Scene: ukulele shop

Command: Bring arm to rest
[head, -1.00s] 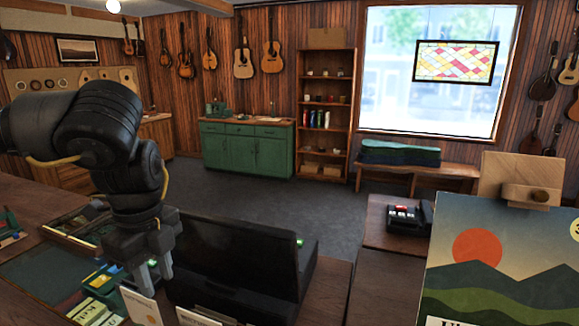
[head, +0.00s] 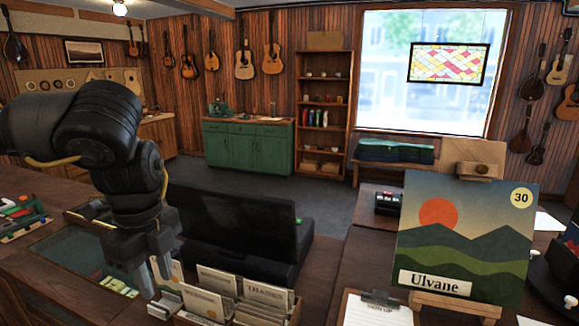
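My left arm comes in from the left, with its elbow high in the picture and its forearm hanging down. My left gripper (head: 152,279) points downward over the counter, in front of the dark screen. Its two fingers show apart, with nothing visible between them. The fingertips are close in the picture to a wooden box of divider cards (head: 265,313); I cannot tell whether they touch the cards.
A dark screen (head: 240,232) stands behind the gripper. To the right, an "Ulvane" picture (head: 465,238) stands on a small easel, with a clipboard (head: 376,312) near it. Coloured items (head: 20,218) lie at the far left. The floor (head: 310,200) beyond is clear.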

